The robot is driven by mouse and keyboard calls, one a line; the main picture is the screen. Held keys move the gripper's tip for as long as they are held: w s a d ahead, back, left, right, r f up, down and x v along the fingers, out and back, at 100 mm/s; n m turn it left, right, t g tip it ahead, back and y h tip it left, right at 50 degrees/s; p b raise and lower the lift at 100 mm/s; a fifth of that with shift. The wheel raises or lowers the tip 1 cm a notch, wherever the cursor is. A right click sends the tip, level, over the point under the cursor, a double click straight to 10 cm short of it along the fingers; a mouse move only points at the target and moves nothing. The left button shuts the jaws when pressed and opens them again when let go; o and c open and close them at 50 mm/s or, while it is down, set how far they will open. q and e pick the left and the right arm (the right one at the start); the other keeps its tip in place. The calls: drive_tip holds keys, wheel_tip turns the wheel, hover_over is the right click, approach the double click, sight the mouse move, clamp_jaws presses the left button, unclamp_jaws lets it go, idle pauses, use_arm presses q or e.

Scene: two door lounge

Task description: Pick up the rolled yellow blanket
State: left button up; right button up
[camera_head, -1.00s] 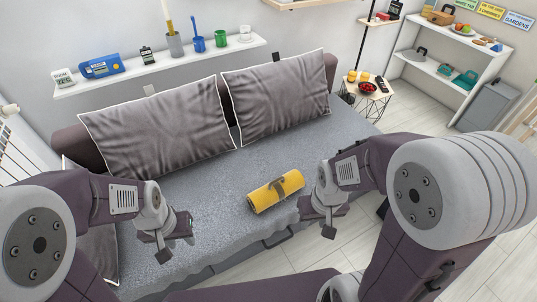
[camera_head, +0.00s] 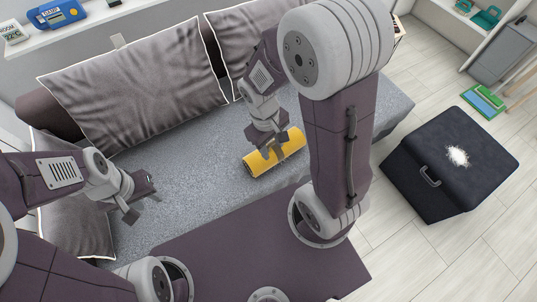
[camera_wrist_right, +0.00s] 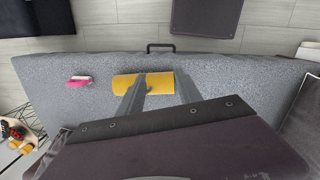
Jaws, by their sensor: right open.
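The rolled yellow blanket (camera_head: 291,148) lies on the grey sofa seat (camera_head: 205,165) near its front edge. It also shows in the right wrist view (camera_wrist_right: 158,83), with a darker strap around its middle. My right gripper (camera_head: 268,150) is over the blanket, and its fingers cover part of it. In the right wrist view my right gripper (camera_wrist_right: 158,93) is open, with its fingers apart over the blanket; I cannot tell whether they touch it. My left gripper (camera_head: 140,197) is open and empty above the seat, left of the blanket.
Grey cushions (camera_head: 135,90) line the sofa back. A pink object (camera_wrist_right: 78,81) lies on the seat beside the blanket. A black box-like ottoman (camera_head: 450,165) stands on the floor at the right. A wall shelf (camera_head: 100,20) runs behind the sofa.

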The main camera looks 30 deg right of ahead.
drive_tip(key=w+d+f+n+g+h+b, duration=0.1)
drive_tip(key=w+f+n+h+b, duration=0.25)
drive_tip(key=f, duration=0.55)
drive_tip(key=w+d+f+n+g+h+b, duration=0.1)
drive_tip(key=d+f+n+h+b, duration=0.1)
drive_tip(key=f+n+b, duration=0.5)
drive_tip(key=n+t+h+b, duration=0.4)
drive_tip(key=n+h+b, duration=0.2)
drive_tip(key=b, duration=0.2)
approach(271, 143)
drive_tip(key=shift+m, duration=0.25)
drive_tip(key=d+f, duration=0.1)
drive_tip(key=s+d+f, duration=0.1)
drive_tip(key=f, duration=0.1)
drive_tip(key=shift+d, duration=0.35)
drive_tip(key=shift+w+a+t+h, duration=0.1)
drive_tip(key=shift+w+t+h, duration=0.2)
drive_tip(key=shift+t, duration=0.2)
drive_tip(key=shift+r, duration=0.15)
drive_tip(key=b+x, duration=0.1)
drive_tip(key=x, duration=0.4)
drive_tip(key=b+x, duration=0.1)
drive_tip(key=x, duration=0.1)
drive_tip(key=b+x, duration=0.1)
drive_tip(key=x, duration=0.1)
drive_tip(key=shift+w+r, duration=0.15)
drive_tip(key=shift+r, duration=0.15)
use_arm(q)
wheel_tip(271, 143, down, 26)
